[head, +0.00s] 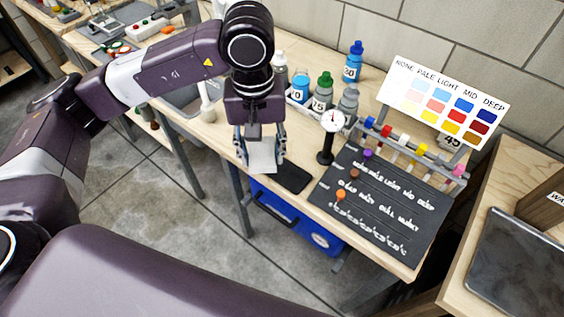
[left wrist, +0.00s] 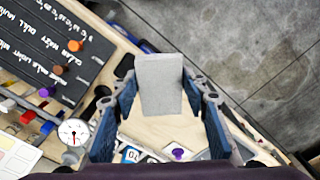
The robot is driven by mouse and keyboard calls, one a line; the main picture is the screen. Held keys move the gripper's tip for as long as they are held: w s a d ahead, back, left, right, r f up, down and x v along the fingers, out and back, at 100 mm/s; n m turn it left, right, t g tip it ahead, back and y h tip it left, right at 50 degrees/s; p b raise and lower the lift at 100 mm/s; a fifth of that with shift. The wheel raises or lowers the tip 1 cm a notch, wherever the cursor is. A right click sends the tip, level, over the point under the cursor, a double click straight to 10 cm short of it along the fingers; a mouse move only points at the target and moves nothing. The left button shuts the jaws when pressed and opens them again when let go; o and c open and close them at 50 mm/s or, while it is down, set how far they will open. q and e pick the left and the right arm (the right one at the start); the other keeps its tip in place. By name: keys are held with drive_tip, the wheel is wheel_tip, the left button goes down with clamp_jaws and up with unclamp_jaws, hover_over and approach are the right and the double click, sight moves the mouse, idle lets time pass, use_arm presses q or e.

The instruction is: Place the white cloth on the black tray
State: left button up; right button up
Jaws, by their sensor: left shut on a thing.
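My left gripper (head: 261,158) is shut on the white cloth (head: 262,162), a pale, flat rectangle between its fingertips. In the left wrist view the cloth (left wrist: 160,85) stands out between the two blue finger pads. The black tray (head: 294,177) is a small dark rectangle near the front edge of the bench, just right of the cloth in the head view. In the left wrist view the tray (left wrist: 124,66) shows only as a dark strip beside the cloth, mostly hidden. My right gripper is not in view.
A pressure gauge on a black stand (head: 327,140) rises right of the tray. A black board with colored knobs (head: 385,205) lies beyond it. Numbered bottles (head: 322,93) stand behind. A blue bin (head: 300,222) is under the bench.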

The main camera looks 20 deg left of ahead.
sight(270, 147)
use_arm(q)
drive_tip(key=shift+w+d+r+n+p, duration=0.25)
drive_tip(key=shift+w+r+n, duration=0.25)
drive_tip(key=shift+w+n, duration=0.05)
drive_tip(key=shift+w+d+r+n+p, duration=0.2)
drive_tip(key=shift+w+r+n+p, duration=0.05)
drive_tip(key=shift+w+r+n, duration=0.3)
drive_tip(key=w+d+r+n+p, duration=0.2)
drive_tip(key=w+d+n+p, duration=0.1)
drive_tip(key=w+n, duration=0.35)
drive_tip(key=shift+n, duration=0.35)
drive_tip(key=f+p, duration=0.1)
drive_tip(key=f, duration=0.5)
drive_tip(key=f+p, duration=0.2)
drive_tip(key=f, duration=0.4)
drive_tip(key=f+p, duration=0.1)
drive_tip(key=f, duration=0.5)
drive_tip(key=shift+s+a+f+p, duration=0.1)
drive_tip(key=shift+s+a+p, duration=0.2)
drive_tip(key=shift+p, duration=0.1)
drive_tip(key=shift+f, duration=0.4)
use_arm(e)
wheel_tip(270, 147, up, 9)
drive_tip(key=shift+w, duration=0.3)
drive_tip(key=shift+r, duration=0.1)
